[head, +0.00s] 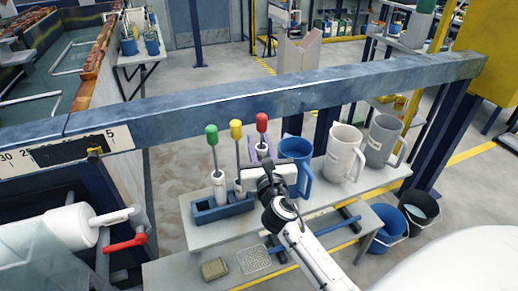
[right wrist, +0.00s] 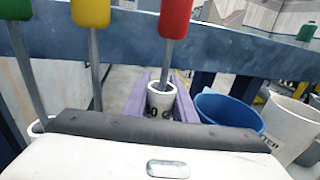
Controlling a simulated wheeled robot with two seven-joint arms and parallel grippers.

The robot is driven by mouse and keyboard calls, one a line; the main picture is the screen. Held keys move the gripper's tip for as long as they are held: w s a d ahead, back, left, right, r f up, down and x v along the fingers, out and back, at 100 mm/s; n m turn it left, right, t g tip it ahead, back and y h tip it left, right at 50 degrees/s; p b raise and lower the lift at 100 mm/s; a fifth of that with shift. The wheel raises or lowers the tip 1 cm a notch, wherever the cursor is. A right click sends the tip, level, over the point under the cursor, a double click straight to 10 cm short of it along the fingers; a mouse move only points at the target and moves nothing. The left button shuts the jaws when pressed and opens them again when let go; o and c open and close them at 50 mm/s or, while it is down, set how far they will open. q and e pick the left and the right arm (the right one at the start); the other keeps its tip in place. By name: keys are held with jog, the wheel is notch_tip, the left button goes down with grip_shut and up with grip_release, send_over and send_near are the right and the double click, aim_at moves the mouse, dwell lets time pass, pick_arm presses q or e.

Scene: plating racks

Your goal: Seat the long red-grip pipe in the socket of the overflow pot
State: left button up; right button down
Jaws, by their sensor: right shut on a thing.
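The red-grip pipe (head: 261,123) stands upright at the middle of the head view, its lower end in a white sleeve. My right gripper (head: 262,150) is at that white sleeve; its purple fingers lie on either side of it and are shut. In the right wrist view, the red grip (right wrist: 176,18) is at the top and the sleeve (right wrist: 160,98) sits between the fingers (right wrist: 158,88). The sleeve's lower part is hidden by the palm. I cannot tell which vessel is the overflow pot, and no empty socket shows clearly. My left gripper is out of view.
A green-grip pipe (head: 212,135) and a yellow-grip pipe (head: 236,130) stand in a blue rack (head: 208,213) on the left. A blue jug (head: 297,150), a white jug (head: 343,153) and a grey jug (head: 382,141) stand to the right.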

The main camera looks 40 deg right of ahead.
jog(key=shift+f, duration=0.15)
jog(key=shift+f, duration=0.15)
jog(key=c, duration=1.5)
grip_release()
jog(key=shift+o, duration=0.2)
